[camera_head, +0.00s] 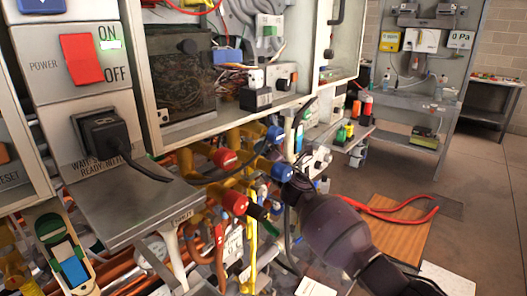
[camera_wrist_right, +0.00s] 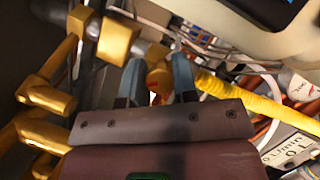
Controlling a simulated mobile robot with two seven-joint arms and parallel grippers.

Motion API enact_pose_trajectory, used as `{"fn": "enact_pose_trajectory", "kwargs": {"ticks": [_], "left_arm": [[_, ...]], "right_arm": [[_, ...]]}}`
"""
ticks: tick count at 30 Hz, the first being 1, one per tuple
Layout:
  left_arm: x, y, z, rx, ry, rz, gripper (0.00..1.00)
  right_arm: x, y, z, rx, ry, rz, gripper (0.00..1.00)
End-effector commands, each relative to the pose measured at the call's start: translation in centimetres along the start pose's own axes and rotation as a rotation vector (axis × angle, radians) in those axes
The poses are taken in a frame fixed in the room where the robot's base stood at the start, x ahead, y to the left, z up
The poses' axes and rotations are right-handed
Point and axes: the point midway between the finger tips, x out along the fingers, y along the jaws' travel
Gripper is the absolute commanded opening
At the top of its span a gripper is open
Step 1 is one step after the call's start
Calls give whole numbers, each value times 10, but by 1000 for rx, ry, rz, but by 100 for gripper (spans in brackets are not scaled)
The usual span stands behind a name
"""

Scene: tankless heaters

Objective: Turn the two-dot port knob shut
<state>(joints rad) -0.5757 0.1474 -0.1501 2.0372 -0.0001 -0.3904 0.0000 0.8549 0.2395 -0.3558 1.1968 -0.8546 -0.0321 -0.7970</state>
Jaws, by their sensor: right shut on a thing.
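Yellow pipe fittings (camera_head: 205,150) carry red knobs, an upper one (camera_head: 224,158) and a lower one (camera_head: 235,203), and blue knobs, an upper one (camera_head: 275,134) and a lower one (camera_head: 282,172). I cannot make out dot marks on any of them. My right arm comes in from the lower right to the lower blue knob; its fingertips are not clear there. In the right wrist view my right gripper (camera_wrist_right: 157,80) has its two grey fingers on either side of an orange-yellow knob (camera_wrist_right: 158,76), shut on it. Which port this knob belongs to cannot be told. My left gripper is not in view.
A metal shelf (camera_head: 135,200) with a black plug (camera_head: 105,135) above it juts out at left. Pipes and hoses crowd below the open heater cabinet. In the wrist view a yellow hose (camera_wrist_right: 240,100) runs right of the fingers. Red-handled pliers (camera_head: 400,212) lie on a wooden board (camera_head: 400,240).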

Motion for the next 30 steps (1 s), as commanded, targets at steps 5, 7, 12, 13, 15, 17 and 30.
{"fn": "enact_pose_trajectory", "kwargs": {"ticks": [5,7,12,13,15,17,30], "left_arm": [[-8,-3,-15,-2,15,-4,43],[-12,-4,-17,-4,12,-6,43],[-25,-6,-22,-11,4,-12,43],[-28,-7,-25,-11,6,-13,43],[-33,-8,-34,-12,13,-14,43],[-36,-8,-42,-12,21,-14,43],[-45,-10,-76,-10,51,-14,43]], "right_arm": [[1,7,4,97,-1,-40,3],[1,7,4,145,-1,-61,3],[1,7,4,271,-1,-112,3],[1,7,4,292,-1,-122,3],[1,6,3,339,-1,-141,3],[1,5,3,377,0,-158,3],[0,1,0,538,0,-225,3]]}}
